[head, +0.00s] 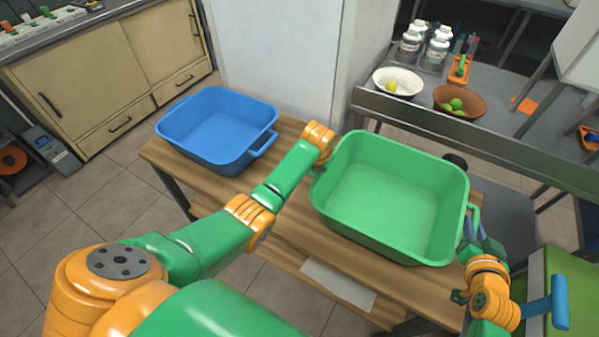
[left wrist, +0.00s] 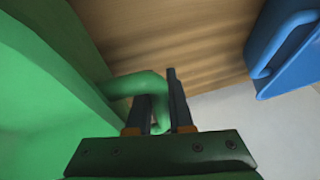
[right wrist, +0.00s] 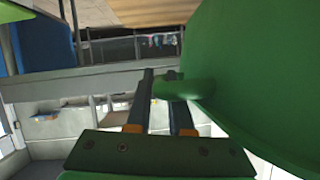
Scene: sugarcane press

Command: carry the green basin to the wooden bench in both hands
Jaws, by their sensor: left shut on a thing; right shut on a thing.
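The green basin (head: 392,190) is empty and roughly level, over the right part of the wooden bench (head: 290,212). I cannot tell whether its base touches the bench top. In the left wrist view my left gripper (left wrist: 160,100) is shut on one basin handle (left wrist: 140,84); in the head view the basin and arm hide its fingers. My right gripper (head: 474,240) is at the handle on the opposite side. In the right wrist view its fingers (right wrist: 165,98) are closed around that handle (right wrist: 181,87).
A blue basin (head: 220,125) stands on the bench's left part. Behind, a metal counter (head: 430,115) carries a white bowl (head: 398,82), a brown bowl (head: 460,99) and several jars (head: 412,42). A white block-like column (head: 285,60) stands behind the bench. Bare wood shows between the two basins.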

